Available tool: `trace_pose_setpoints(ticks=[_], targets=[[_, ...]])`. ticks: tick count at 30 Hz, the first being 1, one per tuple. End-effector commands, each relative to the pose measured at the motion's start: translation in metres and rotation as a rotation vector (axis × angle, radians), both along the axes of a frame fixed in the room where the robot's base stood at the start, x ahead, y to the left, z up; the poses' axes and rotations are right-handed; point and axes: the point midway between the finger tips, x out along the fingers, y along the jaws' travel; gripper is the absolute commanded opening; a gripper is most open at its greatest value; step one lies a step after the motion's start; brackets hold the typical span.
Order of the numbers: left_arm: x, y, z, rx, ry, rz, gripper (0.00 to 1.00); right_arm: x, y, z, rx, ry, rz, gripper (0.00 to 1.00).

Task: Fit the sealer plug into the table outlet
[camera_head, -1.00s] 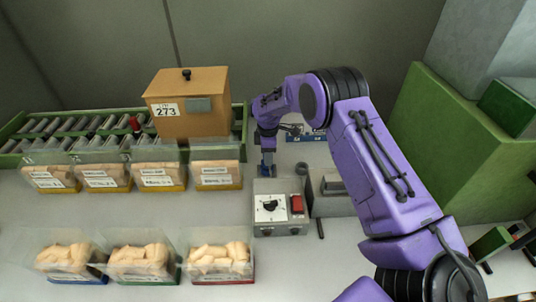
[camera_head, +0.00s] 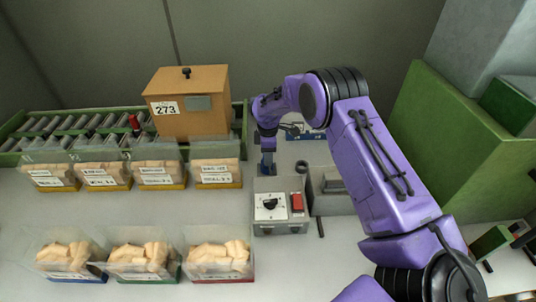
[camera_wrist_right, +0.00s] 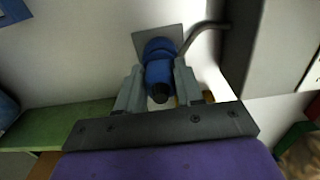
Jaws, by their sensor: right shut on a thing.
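My right gripper (camera_head: 267,158) reaches down behind the grey sealer box (camera_head: 279,229), which has a dial and a red switch. In the right wrist view its two fingers (camera_wrist_right: 158,92) are shut on the blue plug (camera_wrist_right: 158,72), one on each side. The plug lies in line with a grey square plate (camera_wrist_right: 141,38), which looks like the table outlet, and covers its middle. Whether the plug is fully seated cannot be told. A grey cable (camera_wrist_right: 203,25) curves beside the plate towards a grey box side. My left gripper is not in view.
An orange-brown box marked 273 (camera_head: 205,122) and a roller conveyor (camera_head: 60,138) stand at the back left. A green block (camera_head: 455,150) is at the right. Bare table lies between the bin rows.

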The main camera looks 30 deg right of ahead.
Motion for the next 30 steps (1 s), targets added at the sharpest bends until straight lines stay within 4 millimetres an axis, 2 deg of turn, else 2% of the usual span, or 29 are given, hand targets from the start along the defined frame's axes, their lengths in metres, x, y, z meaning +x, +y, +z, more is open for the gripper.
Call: trace_pose_setpoints(ticks=[24, 25, 27, 28, 30], targets=[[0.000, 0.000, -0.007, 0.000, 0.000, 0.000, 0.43, 0.000, 0.000, -0.013, 0.001, -0.001, 0.000, 0.04], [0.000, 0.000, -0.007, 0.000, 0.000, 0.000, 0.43, 0.000, 0.000, -0.013, 0.000, -0.001, 0.000, 0.39], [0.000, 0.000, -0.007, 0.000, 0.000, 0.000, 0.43, 0.000, 0.000, -0.012, 0.000, -0.001, 0.000, 0.62], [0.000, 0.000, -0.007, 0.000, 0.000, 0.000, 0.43, 0.000, 0.000, -0.012, 0.000, -0.001, 0.000, 0.66], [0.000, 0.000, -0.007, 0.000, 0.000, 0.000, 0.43, 0.000, 0.000, -0.012, 0.001, -0.001, 0.000, 0.66]])
